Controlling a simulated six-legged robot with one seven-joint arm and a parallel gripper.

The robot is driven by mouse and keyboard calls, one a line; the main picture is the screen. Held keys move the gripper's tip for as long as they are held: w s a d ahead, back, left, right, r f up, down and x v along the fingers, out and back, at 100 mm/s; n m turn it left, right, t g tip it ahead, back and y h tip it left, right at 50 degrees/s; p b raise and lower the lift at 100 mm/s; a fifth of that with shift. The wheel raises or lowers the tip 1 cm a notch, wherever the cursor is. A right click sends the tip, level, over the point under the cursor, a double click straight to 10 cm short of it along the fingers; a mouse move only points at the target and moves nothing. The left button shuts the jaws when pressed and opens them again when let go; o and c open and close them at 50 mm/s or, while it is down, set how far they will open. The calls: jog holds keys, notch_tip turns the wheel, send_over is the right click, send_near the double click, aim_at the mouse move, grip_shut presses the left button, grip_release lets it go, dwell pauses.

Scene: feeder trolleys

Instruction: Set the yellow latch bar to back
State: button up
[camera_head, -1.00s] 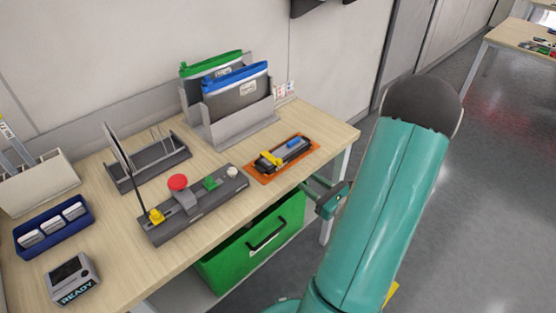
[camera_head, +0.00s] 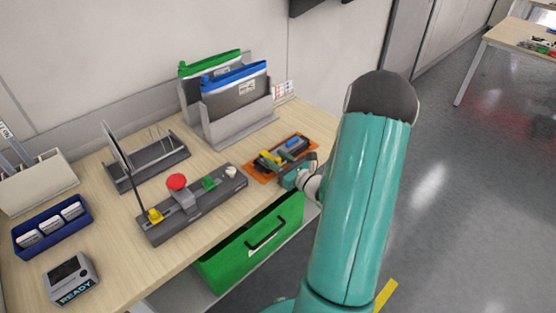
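The yellow latch bar (camera_head: 269,157) sits at the left part of a dark device with a blue piece (camera_head: 294,142), on an orange mat (camera_head: 256,173) near the table's right end. My gripper (camera_head: 288,172) is at the front edge of the mat, just in front of the device and to the right of the latch bar. It is small here and partly merges with the device, so I cannot tell whether its fingers are apart or touch anything. My teal arm covers the table's right corner.
A grey control panel (camera_head: 200,208) with a red button and several knobs lies left of the mat. A bin holder (camera_head: 240,125) with green and blue pouches stands behind. A green drawer box (camera_head: 228,266) is below the table (camera_head: 120,248). A blue tray (camera_head: 53,238) lies at far left.

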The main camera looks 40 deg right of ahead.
grip_shut()
